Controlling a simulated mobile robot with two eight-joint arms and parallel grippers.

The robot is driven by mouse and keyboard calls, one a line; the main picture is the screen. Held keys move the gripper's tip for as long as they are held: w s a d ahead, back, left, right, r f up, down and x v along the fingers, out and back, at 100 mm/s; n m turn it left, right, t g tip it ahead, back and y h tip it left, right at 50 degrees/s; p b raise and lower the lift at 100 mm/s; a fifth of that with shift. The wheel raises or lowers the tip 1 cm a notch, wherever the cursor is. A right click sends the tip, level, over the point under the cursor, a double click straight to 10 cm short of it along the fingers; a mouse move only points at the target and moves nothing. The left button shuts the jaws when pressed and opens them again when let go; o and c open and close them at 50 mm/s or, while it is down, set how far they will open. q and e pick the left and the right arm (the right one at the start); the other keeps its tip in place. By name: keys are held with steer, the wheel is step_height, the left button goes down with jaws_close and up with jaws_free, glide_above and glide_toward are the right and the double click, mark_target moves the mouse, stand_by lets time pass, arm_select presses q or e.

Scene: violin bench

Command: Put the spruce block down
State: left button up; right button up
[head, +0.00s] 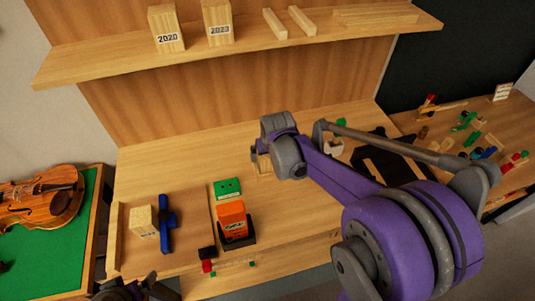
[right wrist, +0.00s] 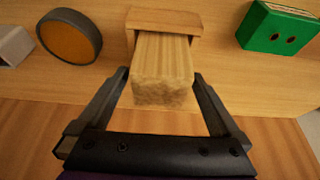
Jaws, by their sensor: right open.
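The spruce block (right wrist: 162,70) is a pale, straight-grained block between the fingers of my right gripper (right wrist: 163,98) in the right wrist view. A gap shows on each side of it, so the fingers are open and not holding it. Its far end is at a wooden piece (right wrist: 165,18); whether it rests on or in that piece I cannot tell. In the head view my right gripper (head: 262,158) is low over the middle of the bench, largely hiding the block. Part of my left gripper (head: 132,290) shows at the bottom edge, its jaws unclear.
A labelled block (head: 143,221) and a blue clamp (head: 168,228) stand at the bench's left. A green box (head: 228,188) and an orange box (head: 232,220) stand nearer the middle. Blocks marked 2020 (head: 166,25) and 2023 (head: 218,20) stand on the shelf (head: 110,62) above.

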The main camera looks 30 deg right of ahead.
steer(key=shift+r, duration=0.25)
arm_select(q)
steer(key=shift+w+r+p, duration=0.25)
steer(key=shift+r+p, duration=0.05)
steer(key=shift+r, duration=0.2)
steer(key=shift+w+r+p, duration=0.2)
steer(key=shift+r+p, duration=0.1)
steer(key=shift+r, duration=0.15)
arm_select(e)
steer(key=v, duration=1.2)
steer(key=shift+s+f, duration=0.1)
steer(key=shift+f, duration=0.05)
